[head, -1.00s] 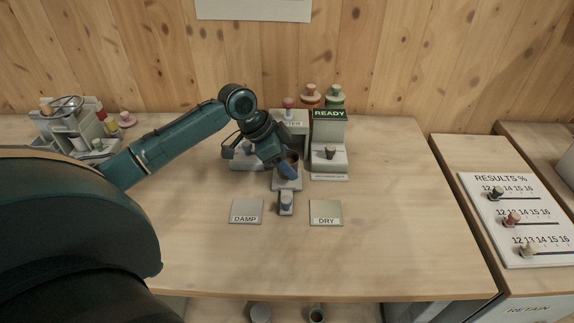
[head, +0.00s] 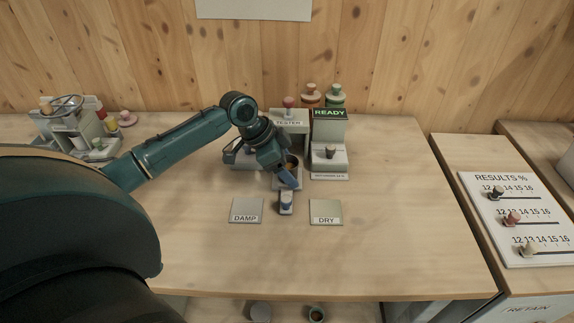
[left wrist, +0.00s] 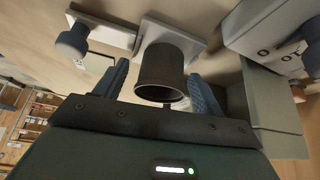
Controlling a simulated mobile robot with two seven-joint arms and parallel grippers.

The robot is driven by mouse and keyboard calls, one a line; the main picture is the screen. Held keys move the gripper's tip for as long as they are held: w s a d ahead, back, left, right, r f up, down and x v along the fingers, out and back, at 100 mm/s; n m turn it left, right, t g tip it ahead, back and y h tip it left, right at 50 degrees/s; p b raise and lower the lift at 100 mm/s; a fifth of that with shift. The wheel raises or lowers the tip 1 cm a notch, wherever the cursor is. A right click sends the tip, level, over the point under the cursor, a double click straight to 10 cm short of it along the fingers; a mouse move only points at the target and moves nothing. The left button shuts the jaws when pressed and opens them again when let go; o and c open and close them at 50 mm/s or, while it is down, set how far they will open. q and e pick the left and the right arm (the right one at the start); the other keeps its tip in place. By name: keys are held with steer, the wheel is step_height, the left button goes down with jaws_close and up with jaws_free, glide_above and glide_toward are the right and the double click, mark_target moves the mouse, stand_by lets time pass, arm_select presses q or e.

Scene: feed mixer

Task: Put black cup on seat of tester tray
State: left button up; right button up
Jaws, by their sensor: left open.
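The black cup (left wrist: 162,72) stands between the fingers of my left gripper (head: 284,170) in the left wrist view. Its base rests on or just over the pale seat plate of the tester tray (left wrist: 204,46). In the head view the cup's dark rim (head: 293,159) and brownish inside show behind my gripper, which hides much of it. The left gripper is open, one blue finger on each side of the cup, with gaps visible. The tray's blue knob (head: 286,201) sticks out in front. My right gripper is not in view.
The tester (head: 289,122) and a READY display unit (head: 329,130) stand behind. DAMP (head: 246,211) and DRY (head: 326,212) plates lie in front on either side. A results board (head: 520,215) lies at right. The front of the table is clear.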

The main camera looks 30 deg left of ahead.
arm_select(q)
steer(key=v, duration=1.2)
steer(key=shift+r, duration=0.2)
steer(key=shift+w, duration=0.1)
